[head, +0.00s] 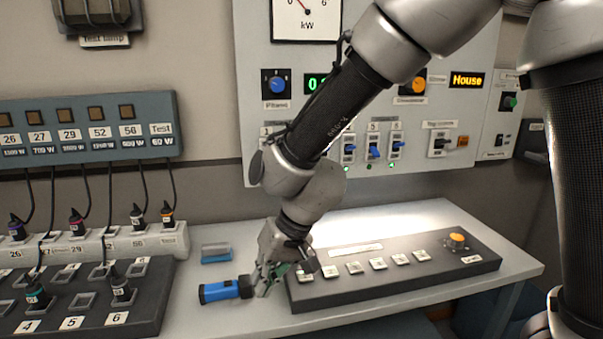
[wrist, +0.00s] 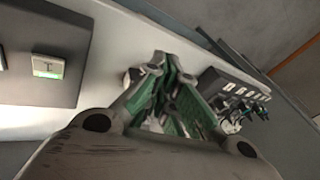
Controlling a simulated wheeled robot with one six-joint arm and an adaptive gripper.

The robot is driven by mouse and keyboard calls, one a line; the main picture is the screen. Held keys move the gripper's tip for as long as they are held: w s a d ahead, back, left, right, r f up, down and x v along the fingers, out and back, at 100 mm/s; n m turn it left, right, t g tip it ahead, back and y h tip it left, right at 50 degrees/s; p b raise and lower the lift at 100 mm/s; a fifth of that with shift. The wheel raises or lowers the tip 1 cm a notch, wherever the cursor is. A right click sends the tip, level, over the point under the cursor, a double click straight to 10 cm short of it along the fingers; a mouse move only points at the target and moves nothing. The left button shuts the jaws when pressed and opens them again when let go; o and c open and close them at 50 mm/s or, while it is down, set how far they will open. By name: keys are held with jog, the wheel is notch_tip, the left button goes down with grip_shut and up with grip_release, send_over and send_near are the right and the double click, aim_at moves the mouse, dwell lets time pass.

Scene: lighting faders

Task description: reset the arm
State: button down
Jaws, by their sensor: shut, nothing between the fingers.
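My gripper (head: 268,288) is shut and empty, pointing down at the desk, just left of the dark control console (head: 400,282). In the wrist view, its green-padded fingers (wrist: 160,62) come together over the desk top. A blue and black torch (head: 222,291) lies on the desk just left of my gripper; I cannot tell if they touch. My arm reaches down from the upper right across the wall panel. In the wrist view, part of a console with one lit button (wrist: 46,67) shows at the left.
The console has a row of white buttons and an orange knob (head: 457,238). A small blue-grey block (head: 216,252) lies behind the torch. A dark socket board (head: 85,298) with plugs stands at the left. The wall panel (head: 480,125) stands behind. The desk's front left strip is bare.

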jog(key=s+d+r+m+t+h, duration=0.1)
jog(key=d+r, duration=0.4)
jog(key=d, duration=0.9)
jog(key=s+d+r+m+t+h, duration=0.1)
jog(key=s+d+r, duration=0.3)
jog(key=d, duration=1.1)
jog(key=s+d+r+m+t+h, duration=0.1)
jog(key=d+r, duration=0.6)
jog(key=d, duration=0.8)
jog(key=shift+s+d+r+m+t+h, duration=0.25)
jog(key=shift+s+m+t+h, duration=0.15)
jog(key=shift+s+m+h, duration=0.55)
jog(key=shift+w, duration=0.1)
